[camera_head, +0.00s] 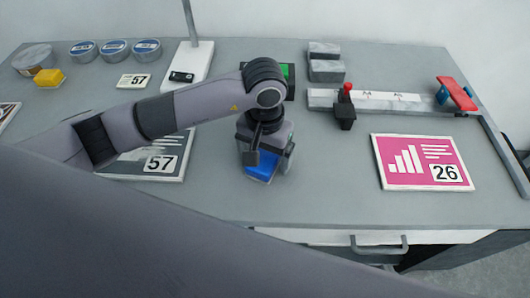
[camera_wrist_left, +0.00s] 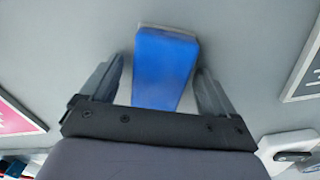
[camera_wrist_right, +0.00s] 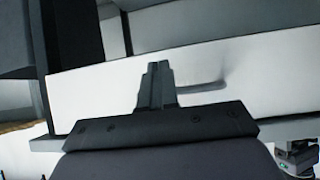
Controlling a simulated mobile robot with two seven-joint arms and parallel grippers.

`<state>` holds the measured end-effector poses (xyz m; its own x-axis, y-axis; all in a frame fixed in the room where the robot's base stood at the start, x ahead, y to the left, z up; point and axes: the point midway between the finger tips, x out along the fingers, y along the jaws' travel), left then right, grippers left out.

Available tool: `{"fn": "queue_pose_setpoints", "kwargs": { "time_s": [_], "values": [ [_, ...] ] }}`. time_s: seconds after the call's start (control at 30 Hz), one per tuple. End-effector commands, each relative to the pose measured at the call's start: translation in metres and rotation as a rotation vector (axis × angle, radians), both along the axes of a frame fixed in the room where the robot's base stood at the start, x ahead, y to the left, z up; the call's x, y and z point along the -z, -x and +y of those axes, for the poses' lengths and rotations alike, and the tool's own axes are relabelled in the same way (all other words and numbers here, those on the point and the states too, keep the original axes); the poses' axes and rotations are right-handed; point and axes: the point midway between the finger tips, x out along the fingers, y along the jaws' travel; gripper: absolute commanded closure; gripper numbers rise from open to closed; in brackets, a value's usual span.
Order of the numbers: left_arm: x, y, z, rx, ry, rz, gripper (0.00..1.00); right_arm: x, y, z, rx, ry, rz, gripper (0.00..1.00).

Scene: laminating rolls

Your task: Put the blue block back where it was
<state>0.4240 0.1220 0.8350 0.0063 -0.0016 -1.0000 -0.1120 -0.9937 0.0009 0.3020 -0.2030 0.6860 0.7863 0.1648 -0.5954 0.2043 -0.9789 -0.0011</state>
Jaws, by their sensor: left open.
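The blue block (camera_head: 261,170) is on the grey table near its front edge, below my left gripper (camera_head: 268,158). In the left wrist view the blue block (camera_wrist_left: 164,70) lies between the two fingers, with a gap on each side. My left gripper (camera_wrist_left: 160,66) is open, pointing down, and hides part of the block in the head view. I cannot tell whether the block rests on the table or how high the fingertips are. My right gripper (camera_wrist_right: 156,84) is shut and empty, in front of a pale drawer front.
A ruler rail (camera_head: 385,101) with a red-knobbed part, grey blocks (camera_head: 326,70), a yellow block (camera_head: 48,78) and round tins (camera_head: 115,48) stand farther back.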

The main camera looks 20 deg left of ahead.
Motion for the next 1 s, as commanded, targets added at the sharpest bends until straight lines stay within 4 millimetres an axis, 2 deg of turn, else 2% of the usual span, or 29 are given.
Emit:
{"fn": "queue_pose_setpoints", "kwargs": {
  "time_s": [0.03,0.17,0.4,0.6,0.8,1.0],
  "values": [
    [-0.005,0.0,0.0,0.0,0.001,0.0,0.11,-0.006,0.0,0.0,0.0,0.0,0.0,1.0],
    [-0.025,-0.002,0.0,0.001,0.001,-0.007,0.11,0.0,0.0,0.0,0.0,0.0,-0.002,1.0],
    [-0.076,-0.001,0.0,0.001,0.0,-0.007,0.11,0.006,0.0,0.0,0.0,0.0,-0.001,1.0],
    [-0.108,0.0,0.0,0.0,0.0,-0.004,0.11,0.009,0.0,0.0,0.0,0.0,0.0,1.0],
    [-0.121,0.001,0.0,0.001,0.0,0.0,0.11,0.01,0.0,0.0,0.0,0.0,0.0,1.0],
    [-0.122,0.001,0.0,0.0,0.0,0.0,0.11,0.01,0.0,0.0,0.0,0.0,0.0,1.0]
  ]
}}
